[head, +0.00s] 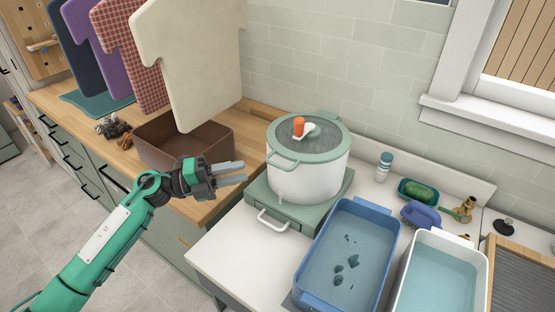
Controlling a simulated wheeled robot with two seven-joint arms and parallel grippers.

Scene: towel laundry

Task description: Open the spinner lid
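The spinner (310,178) is a white round tub on a green base, on the white counter right of centre. Its lid (325,137), with a dark see-through top and green rim, lies flat and closed on the tub. A white crank with an orange knob (299,127) is on top of the lid. My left gripper (244,172) is to the left of the spinner, apart from it. Its two grey fingers point right with a gap between them, and nothing shows between them. My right gripper is not in view.
A brown bin (157,150) stands on the wooden counter behind my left gripper, under hanging shirt-shaped cloths (190,60). A blue water tub (391,222) and a white water tub (478,262) stand right of the spinner. A bottle (384,168) and brushes are behind them.

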